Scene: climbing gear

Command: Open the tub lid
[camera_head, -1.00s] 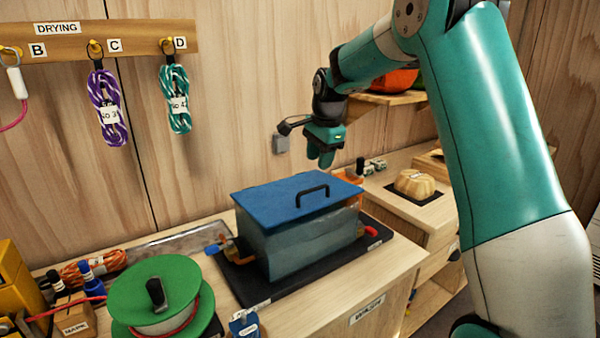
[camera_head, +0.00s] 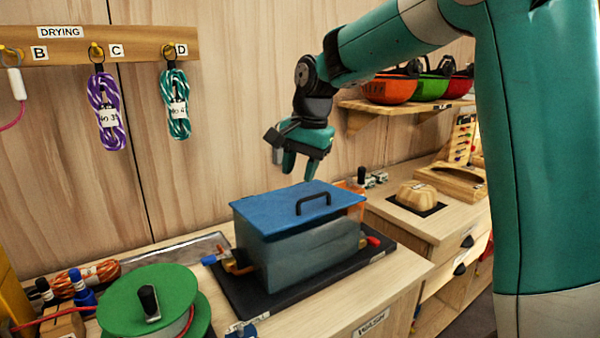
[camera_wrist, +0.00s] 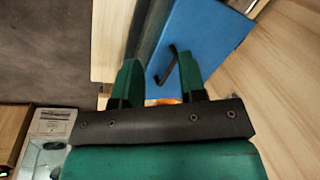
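The tub (camera_head: 300,258) is a translucent grey box on a dark mat (camera_head: 385,258) on the wooden counter. Its blue lid (camera_head: 265,212) lies closed on top, with a black bar handle (camera_head: 313,202) toward the right. My gripper (camera_head: 300,178) hangs above the back edge of the lid, fingers pointing down, apart from it. In the wrist view my gripper (camera_wrist: 158,75) has its two green fingers spread with nothing between them. The lid (camera_wrist: 210,40) and its handle (camera_wrist: 167,64) show beyond the fingertips.
A green spool (camera_head: 150,305) stands at the front left. A blue-handled tap (camera_head: 228,262) and a red-handled one (camera_head: 372,241) stick out at the tub's sides. A shelf with helmets (camera_head: 392,87) is at the back right. Rope coils hang on a wall rail (camera_head: 120,44).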

